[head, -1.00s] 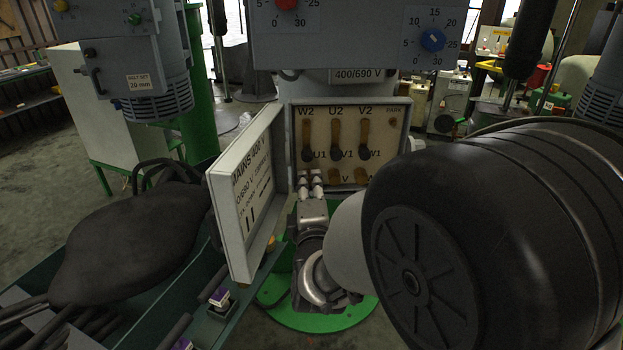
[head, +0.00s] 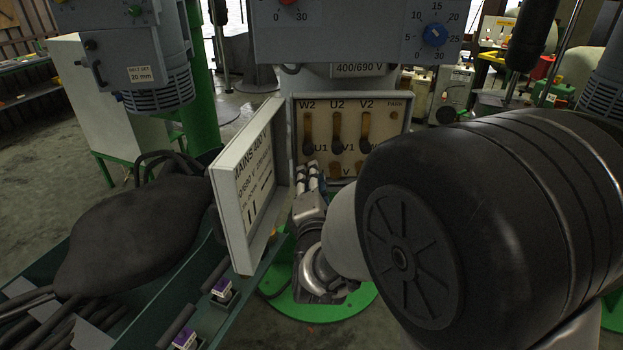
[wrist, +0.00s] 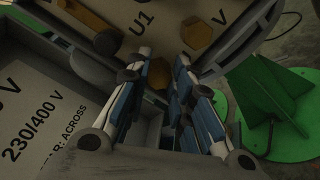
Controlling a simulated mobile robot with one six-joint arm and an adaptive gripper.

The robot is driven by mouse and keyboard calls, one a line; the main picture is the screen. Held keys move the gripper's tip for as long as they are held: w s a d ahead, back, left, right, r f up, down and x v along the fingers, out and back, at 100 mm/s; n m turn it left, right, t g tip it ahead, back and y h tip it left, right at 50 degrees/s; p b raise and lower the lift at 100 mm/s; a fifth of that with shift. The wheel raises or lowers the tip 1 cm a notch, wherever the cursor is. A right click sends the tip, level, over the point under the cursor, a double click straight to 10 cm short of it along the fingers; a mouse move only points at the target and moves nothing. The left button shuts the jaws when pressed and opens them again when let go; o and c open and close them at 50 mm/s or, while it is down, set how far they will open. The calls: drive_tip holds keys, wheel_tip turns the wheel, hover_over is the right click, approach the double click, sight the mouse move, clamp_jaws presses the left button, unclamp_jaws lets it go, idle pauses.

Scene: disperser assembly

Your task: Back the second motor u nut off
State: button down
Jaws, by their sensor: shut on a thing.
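The open motor terminal box (head: 408,135) shows a tan board with terminals marked W2, U2, V2 above and U1, V1 below. My gripper (head: 312,172), with blue and white fingers, reaches up to the board's lower left and hides the lower-left terminal. In the wrist view my gripper (wrist: 160,78) has its fingers on both sides of a brass motor U nut (wrist: 158,72), below the U1 mark, and is shut on it. Its contact faces are partly hidden. Another brass nut (wrist: 196,37) sits to the right. A dark round stud end (wrist: 107,42) is left of U1.
The box's open door (head: 240,195), marked MAINS 400 V, stands close to the left of my gripper. A green tray (head: 185,270) with dark parts and small purple-topped items lies left. A green round base (head: 335,308) is below. A control panel (head: 355,35) hangs above.

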drive_tip(key=shift+r, duration=0.1)
drive_tip(key=c, duration=1.4)
unclamp_jaws()
drive_tip(key=s, duration=0.7)
drive_tip(key=shift+s+d, duration=0.15)
drive_tip(key=shift+d, duration=0.2)
